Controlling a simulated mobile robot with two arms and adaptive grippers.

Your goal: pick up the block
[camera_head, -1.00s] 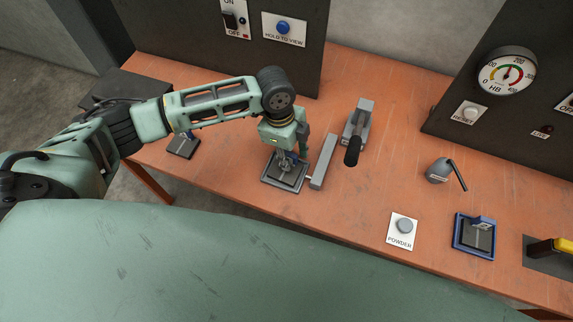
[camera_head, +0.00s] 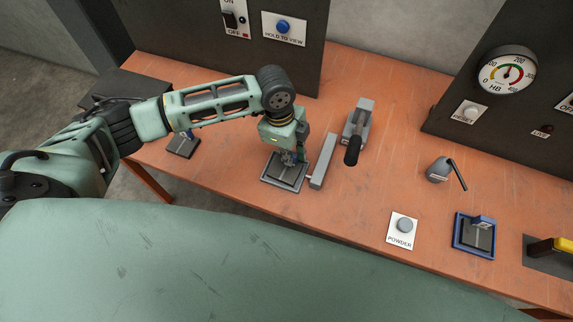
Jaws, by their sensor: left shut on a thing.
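My left gripper (camera_head: 291,160) reaches down over a small dark tray (camera_head: 270,181) in the middle of the bench. It is shut on a small blue-grey block (camera_head: 290,157), mostly hidden by the fingers. I cannot tell whether the block still touches the tray. My right gripper is not in view.
A grey bar (camera_head: 322,162) and a clamp with a black handle (camera_head: 358,130) stand just right of the gripper. Another tray (camera_head: 183,150) lies to the left.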

